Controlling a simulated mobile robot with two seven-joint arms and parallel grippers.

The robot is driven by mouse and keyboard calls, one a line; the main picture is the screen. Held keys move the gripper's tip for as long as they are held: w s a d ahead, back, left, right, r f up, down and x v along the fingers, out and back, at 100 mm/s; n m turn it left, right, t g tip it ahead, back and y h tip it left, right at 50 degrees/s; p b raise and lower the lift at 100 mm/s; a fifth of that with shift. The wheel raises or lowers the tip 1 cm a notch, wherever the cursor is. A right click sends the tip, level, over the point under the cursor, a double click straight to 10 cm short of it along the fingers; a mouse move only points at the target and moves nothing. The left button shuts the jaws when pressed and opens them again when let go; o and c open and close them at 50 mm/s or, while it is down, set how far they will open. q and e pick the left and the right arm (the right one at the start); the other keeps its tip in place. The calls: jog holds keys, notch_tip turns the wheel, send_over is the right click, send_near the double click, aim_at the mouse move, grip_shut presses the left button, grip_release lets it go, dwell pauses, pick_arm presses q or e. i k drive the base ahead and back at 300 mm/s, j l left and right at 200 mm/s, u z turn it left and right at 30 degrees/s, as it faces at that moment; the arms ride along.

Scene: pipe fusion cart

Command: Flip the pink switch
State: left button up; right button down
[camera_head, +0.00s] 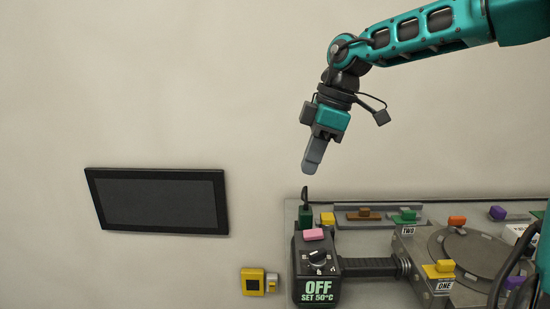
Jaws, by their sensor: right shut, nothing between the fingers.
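The pink switch (313,234) sits on top of a dark control box at the left end of the grey cart. A black dial (317,257) is just below it, and the box's display (317,292) reads "OFF SET 50°C". My right gripper (308,172) is shut and empty. It points down and shows above the switch in the picture, apart from it. My left gripper is not in view.
A green-based black lever (305,210) stands behind the control box, beside a yellow block (327,218). Several coloured blocks and a round plate (475,252) lie to the right on the cart. A black screen (160,201) and a yellow wall box (252,282) are at left.

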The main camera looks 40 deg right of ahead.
aim_at(311, 235)
jog(key=k+j, duration=0.35)
jog(key=j, duration=0.15)
jog(key=k+j, duration=0.4)
jog(key=j, duration=0.1)
